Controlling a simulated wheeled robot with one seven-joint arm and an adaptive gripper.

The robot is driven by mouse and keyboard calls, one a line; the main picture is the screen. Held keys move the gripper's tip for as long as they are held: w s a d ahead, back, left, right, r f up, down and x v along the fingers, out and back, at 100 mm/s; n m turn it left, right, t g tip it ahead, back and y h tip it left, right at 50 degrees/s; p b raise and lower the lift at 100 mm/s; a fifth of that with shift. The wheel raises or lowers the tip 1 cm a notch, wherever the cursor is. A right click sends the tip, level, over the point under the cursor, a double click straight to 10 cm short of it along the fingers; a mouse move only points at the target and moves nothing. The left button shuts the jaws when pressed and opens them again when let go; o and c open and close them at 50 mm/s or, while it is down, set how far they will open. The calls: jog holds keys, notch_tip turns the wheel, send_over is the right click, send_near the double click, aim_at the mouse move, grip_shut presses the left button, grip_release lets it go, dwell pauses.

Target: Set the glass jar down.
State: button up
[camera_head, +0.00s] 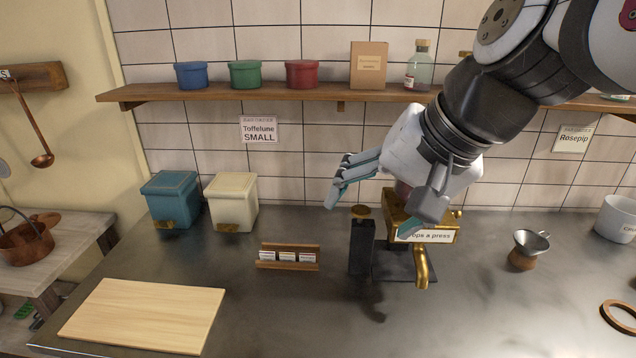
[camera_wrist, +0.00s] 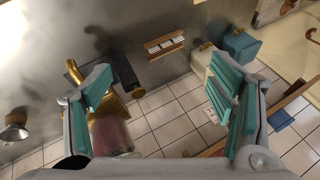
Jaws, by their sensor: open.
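A pinkish see-through vessel (camera_wrist: 110,136), possibly the glass jar, stands at the brass press (camera_wrist: 112,104), partly behind my left finger in the wrist view. In the head view only a sliver of it (camera_head: 402,188) shows above the press (camera_head: 440,227), which is labelled "…ops a press". A corked clear glass bottle (camera_head: 419,70) stands upright on the shelf. My gripper (camera_head: 374,204) is open, its fingers wide apart, in front of and above the press. The wrist view also shows my gripper (camera_wrist: 158,70) with nothing between its fingers.
A dark upright block (camera_head: 361,250) stands left of the press. A card rack (camera_head: 288,265), blue bin (camera_head: 171,200), cream bin (camera_head: 232,202) and cutting board (camera_head: 145,316) lie further left. A small funnel pot (camera_head: 524,258) stands right. The front middle counter is clear.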

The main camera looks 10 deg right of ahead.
jog(key=s+d+f+n+h, duration=0.3)
jog(key=s+n, duration=0.3)
jog(key=s, duration=0.1)
jog(key=shift+s+d+f, duration=0.25)
jog(key=shift+s+d, duration=0.05)
dwell(0.7)
